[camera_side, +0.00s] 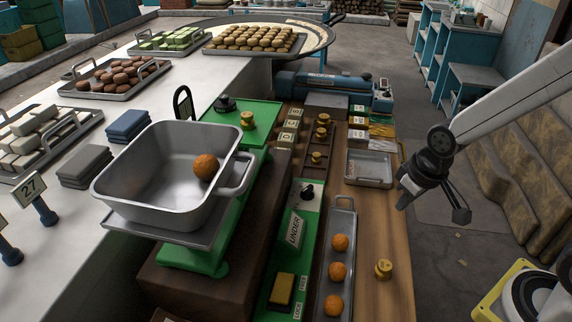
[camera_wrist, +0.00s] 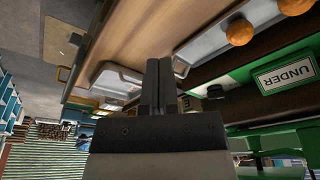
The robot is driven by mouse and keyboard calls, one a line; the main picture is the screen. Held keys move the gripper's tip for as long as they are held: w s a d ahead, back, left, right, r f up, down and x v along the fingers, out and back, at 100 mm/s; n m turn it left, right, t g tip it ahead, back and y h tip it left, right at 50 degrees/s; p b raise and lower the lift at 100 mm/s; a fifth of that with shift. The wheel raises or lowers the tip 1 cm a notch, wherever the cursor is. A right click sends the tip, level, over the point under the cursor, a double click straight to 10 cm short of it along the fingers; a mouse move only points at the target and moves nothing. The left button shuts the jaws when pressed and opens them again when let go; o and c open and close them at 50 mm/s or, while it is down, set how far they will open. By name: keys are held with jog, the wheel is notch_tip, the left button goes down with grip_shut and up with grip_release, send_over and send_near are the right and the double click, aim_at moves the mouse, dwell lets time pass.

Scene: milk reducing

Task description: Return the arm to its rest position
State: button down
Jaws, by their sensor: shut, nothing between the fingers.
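My gripper (camera_side: 459,212) hangs at the right in the side view, past the right edge of the wooden bench (camera_side: 375,230). It is apart from everything on the bench. In the wrist view my gripper's two fingers (camera_wrist: 159,75) lie side by side, shut and empty. The arm reaches in from the upper right of the side view.
A metal pan (camera_side: 150,190) with one orange ball (camera_side: 206,168) stands on a green scale (camera_side: 185,258). A narrow tray (camera_side: 344,210) holds three orange balls. A brass weight (camera_side: 383,269) and an empty tray (camera_side: 369,183) are nearest my gripper. Floor (camera_side: 460,255) lies right of the bench.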

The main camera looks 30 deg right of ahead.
jog(key=shift+s+d+f, duration=0.15)
jog(key=shift+s+d, duration=0.25)
jog(key=shift+d, duration=0.15)
